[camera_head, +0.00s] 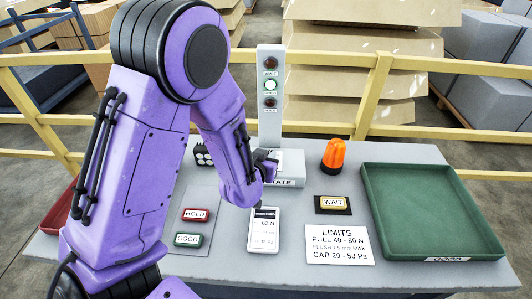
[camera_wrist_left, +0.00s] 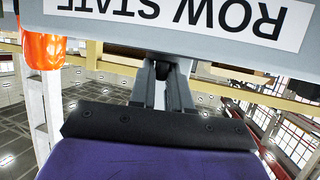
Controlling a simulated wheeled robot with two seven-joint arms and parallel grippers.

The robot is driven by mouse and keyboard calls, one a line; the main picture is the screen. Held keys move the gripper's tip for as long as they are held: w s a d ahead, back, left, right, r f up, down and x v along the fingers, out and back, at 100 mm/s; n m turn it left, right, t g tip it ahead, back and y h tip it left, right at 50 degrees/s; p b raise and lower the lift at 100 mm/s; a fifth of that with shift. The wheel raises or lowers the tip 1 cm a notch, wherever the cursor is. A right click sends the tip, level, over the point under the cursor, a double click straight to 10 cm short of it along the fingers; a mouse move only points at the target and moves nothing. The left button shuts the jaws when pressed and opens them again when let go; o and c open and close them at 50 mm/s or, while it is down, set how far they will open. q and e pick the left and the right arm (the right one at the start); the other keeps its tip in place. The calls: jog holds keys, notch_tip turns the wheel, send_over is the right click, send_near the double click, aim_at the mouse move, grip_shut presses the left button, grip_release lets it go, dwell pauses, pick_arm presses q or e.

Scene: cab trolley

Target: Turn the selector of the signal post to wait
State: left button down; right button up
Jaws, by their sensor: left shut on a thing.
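The signal post (camera_head: 269,128) stands at the back of the grey table. It has three round lamps; the middle one glows whitish and the top and bottom ones are dark. The small label under the top lamp reads WAIT. The post's base (camera_head: 288,171) has a STATE label partly hidden by my arm; the left wrist view shows the label upside down as ROW STATE (camera_wrist_left: 200,12). My left gripper (camera_wrist_left: 163,72) is shut on a small dark selector (camera_wrist_left: 162,70) at the base. Its fingers hide most of the selector, so I cannot tell its setting.
An orange beacon (camera_head: 334,155) stands right of the post. A green tray (camera_head: 377,232) fills the right. Yellow rails (camera_head: 450,133) run behind.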

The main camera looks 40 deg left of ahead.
pick_arm(q)
jog(key=n+g+y+p, duration=0.1)
jog(key=n+y+p, duration=0.1)
jog(key=n+y, duration=0.1)
jog(key=n+g+y+p, duration=0.1)
jog(key=p, duration=0.1)
jog(key=shift+w+d+r+n+g+y, duration=0.15)
jog(key=shift+d+r+n+g+y, duration=0.1)
jog(key=shift+d+n+g+y, duration=0.1)
jog(key=n+g+y+p, duration=0.2)
jog(key=shift+w+d+f+n, duration=0.1)
jog(key=shift+n, duration=0.25)
jog(key=n+g+y, duration=0.1)
jog(key=n+g, duration=0.1)
jog(key=shift+w+f+g+y+p, duration=0.1)
jog(key=shift+w+g+y+p, duration=0.05)
jog(key=shift+g+y+p, duration=0.2)
jog(key=shift+w+n+g+y, duration=0.15)
jog(key=shift+n+g+y, duration=0.35)
jog(key=shift+n+g, duration=0.75)
jog(key=shift+n, duration=0.25)
jog(key=c, duration=1.2)
grip_release()
jog(key=shift+o, duration=0.2)
